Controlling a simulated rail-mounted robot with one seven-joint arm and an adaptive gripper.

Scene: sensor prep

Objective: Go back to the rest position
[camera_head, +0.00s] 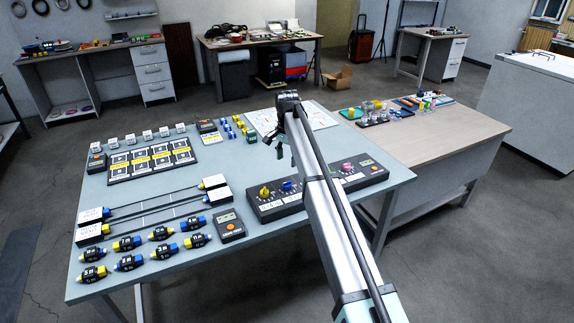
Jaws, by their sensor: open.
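My gripper (282,148) is open, over the rear right part of the blue-grey worktable (185,275). Nothing shows between its fingers, though they are small and dark here. My arm runs from the bottom of the picture up to it and hides part of the table's right side. A white printed sheet (318,115) lies on the table behind and right of the gripper. A black control panel (364,174) with coloured knobs lies on the table, partly behind my arm.
A dark board with white and yellow cards (152,158), long rails (150,208), several black cylinders with blue and yellow ends (162,233) and a handheld meter (229,225) lie on the left. A wooden-topped bench (440,143) adjoins at right. Open floor (480,265) lies front right.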

